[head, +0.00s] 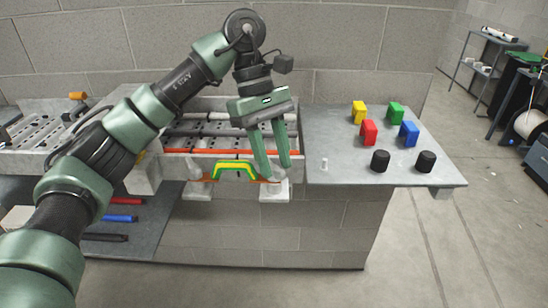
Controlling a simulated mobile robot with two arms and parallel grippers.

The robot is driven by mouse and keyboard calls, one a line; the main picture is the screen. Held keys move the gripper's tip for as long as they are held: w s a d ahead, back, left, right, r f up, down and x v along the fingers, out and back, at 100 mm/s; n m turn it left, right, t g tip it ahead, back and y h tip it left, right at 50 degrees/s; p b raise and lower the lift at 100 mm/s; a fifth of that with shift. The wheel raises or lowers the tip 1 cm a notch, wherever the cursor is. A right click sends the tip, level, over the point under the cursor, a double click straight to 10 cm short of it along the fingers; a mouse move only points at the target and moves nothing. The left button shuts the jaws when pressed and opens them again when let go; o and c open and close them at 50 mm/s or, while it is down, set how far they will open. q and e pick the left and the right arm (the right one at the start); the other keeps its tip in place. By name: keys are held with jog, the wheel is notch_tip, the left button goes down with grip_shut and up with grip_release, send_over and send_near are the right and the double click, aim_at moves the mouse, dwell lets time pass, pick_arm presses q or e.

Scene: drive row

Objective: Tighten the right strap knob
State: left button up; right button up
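A tray unit (176,144) on a block-built bench has a green and yellow handle (236,166) at its front. Whitish fittings stand at both ends of a thin orange strap below the handle. The right fitting (275,194), where the right strap knob appears to be, is partly hidden behind my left gripper. My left gripper (274,173) points down just above this fitting, its two green fingers apart with a gap between them. I cannot tell whether a finger touches the knob. The left fitting (197,190) is in clear view. My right gripper is not in view.
Red and blue bars lie on a low shelf at left.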

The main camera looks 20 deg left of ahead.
pick_arm(q)
jog(key=v, duration=0.7)
jog(key=shift+r+p, duration=0.3)
jog(key=shift+r, duration=0.1)
jog(key=shift+a, duration=0.1)
